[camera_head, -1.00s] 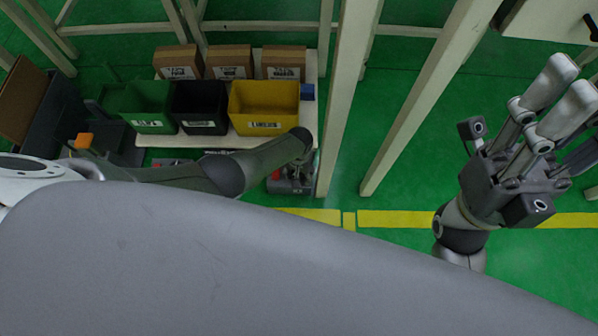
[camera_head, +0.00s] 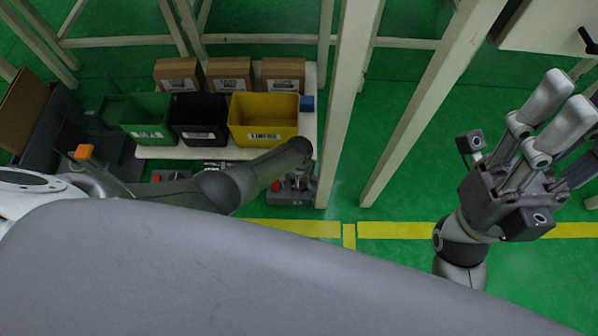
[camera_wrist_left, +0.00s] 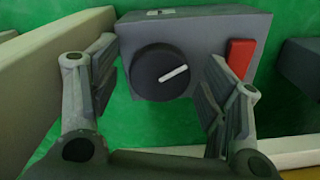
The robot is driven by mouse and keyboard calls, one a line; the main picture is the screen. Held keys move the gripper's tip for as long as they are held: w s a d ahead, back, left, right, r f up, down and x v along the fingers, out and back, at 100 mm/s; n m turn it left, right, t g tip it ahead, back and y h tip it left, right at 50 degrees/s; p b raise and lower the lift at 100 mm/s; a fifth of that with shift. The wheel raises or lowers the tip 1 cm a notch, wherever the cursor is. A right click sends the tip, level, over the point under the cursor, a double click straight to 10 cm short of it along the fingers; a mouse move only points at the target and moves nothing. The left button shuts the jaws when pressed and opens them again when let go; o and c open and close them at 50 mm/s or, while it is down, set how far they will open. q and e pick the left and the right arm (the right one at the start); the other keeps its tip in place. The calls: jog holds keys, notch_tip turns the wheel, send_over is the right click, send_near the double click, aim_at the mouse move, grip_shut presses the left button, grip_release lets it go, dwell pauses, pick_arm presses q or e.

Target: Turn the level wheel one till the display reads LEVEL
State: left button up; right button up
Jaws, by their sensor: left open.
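In the left wrist view, a dark round wheel (camera_wrist_left: 159,72) with a white pointer line sits on the front of a grey box (camera_wrist_left: 216,50). The line points right and slightly up. My left gripper (camera_wrist_left: 158,95) is open, one finger on each side of the wheel, with visible gaps between the fingers and the wheel. In the head view, a grey unit with a red part (camera_head: 291,193) is at the end of my left arm, which hides most of that gripper. My right gripper (camera_head: 558,105) is raised and empty at the right, its fingers apart. I see no readable display.
A red block (camera_wrist_left: 240,58) is on the box's right side. A low board holds green (camera_head: 142,132), black (camera_head: 199,134) and yellow (camera_head: 262,134) bins, with cardboard boxes behind. A pale post (camera_head: 345,110) rises just right of the grey unit. Green floor is open between the posts.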

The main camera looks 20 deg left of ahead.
pick_arm(q)
notch_tip(320, 180, up, 11)
dwell(0.7)
jog(key=shift+s, duration=0.15)
dwell(0.4)
